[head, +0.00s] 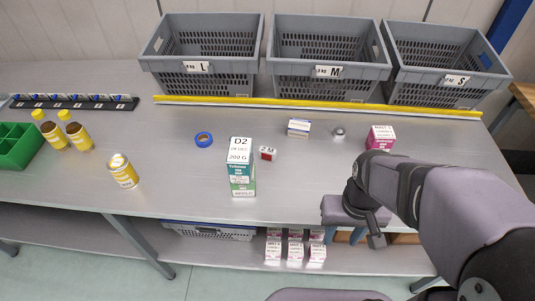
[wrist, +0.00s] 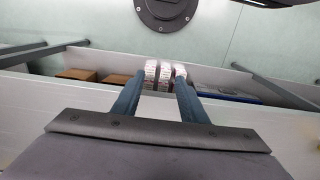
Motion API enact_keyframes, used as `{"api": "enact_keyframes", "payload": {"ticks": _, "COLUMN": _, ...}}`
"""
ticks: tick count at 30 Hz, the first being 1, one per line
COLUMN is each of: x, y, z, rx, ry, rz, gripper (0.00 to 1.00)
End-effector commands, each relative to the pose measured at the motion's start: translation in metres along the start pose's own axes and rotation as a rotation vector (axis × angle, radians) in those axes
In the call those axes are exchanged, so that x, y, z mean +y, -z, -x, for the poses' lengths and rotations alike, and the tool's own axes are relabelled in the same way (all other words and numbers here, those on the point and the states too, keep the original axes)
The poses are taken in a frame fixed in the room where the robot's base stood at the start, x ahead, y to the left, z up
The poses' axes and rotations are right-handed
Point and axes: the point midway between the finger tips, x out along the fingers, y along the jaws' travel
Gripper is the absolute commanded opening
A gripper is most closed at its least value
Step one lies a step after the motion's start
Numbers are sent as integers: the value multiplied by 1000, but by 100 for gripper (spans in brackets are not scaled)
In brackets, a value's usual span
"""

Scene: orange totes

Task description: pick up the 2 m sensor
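A small red box with a white label reading "2 M" (head: 267,153) lies on the metal table, just right of the tall D2 carton stack; I take it as the 2 m sensor. It is not visible in the wrist view. My gripper (head: 346,237) is at the table's front edge, right of and nearer than the red box, pointing down. In the wrist view its two blue fingers (wrist: 157,82) are apart, with nothing held between them; white boxes on the lower shelf show beyond the tips.
The D2 carton stack (head: 241,175) stands close left of the red box. Blue tape (head: 204,139), a small white-yellow box (head: 299,127), a round metal part (head: 338,132) and a pink box (head: 381,138) stand around. Grey crates (head: 328,68) line the back behind a yellow strip (head: 315,103).

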Motion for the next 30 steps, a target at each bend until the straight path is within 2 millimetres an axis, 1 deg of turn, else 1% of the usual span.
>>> {"api": "enact_keyframes", "payload": {"ticks": 2, "x": 0, "y": 1, "z": 13, "rx": 8, "ry": 0, "rz": 0, "gripper": 39}}
{"api": "enact_keyframes", "payload": {"ticks": 8, "x": 0, "y": 1, "z": 39, "rx": 7, "ry": 0, "rz": 0, "gripper": 39}}
{"api": "enact_keyframes", "payload": {"ticks": 9, "x": -5, "y": 4, "z": 33, "rx": -7, "ry": 21, "rz": -38, "gripper": 39}}
{"api": "enact_keyframes", "payload": {"ticks": 14, "x": -22, "y": 18, "z": 28, "rx": -37, "ry": 100, "rz": -178, "gripper": 39}}
{"api": "enact_keyframes", "payload": {"ticks": 20, "x": -52, "y": 44, "z": 22, "rx": -95, "ry": 230, "rz": -406, "gripper": 39}}
{"api": "enact_keyframes", "payload": {"ticks": 23, "x": -71, "y": 65, "z": 19, "rx": -143, "ry": 317, "rz": -556, "gripper": 39}}
{"api": "enact_keyframes", "payload": {"ticks": 26, "x": -95, "y": 95, "z": 15, "rx": -217, "ry": 430, "rz": -745, "gripper": 39}}
{"api": "enact_keyframes", "payload": {"ticks": 29, "x": -122, "y": 137, "z": 13, "rx": -329, "ry": 578, "rz": -976, "gripper": 39}}
{"api": "enact_keyframes", "payload": {"ticks": 30, "x": -132, "y": 156, "z": 14, "rx": -381, "ry": 640, "rz": -1068, "gripper": 39}}
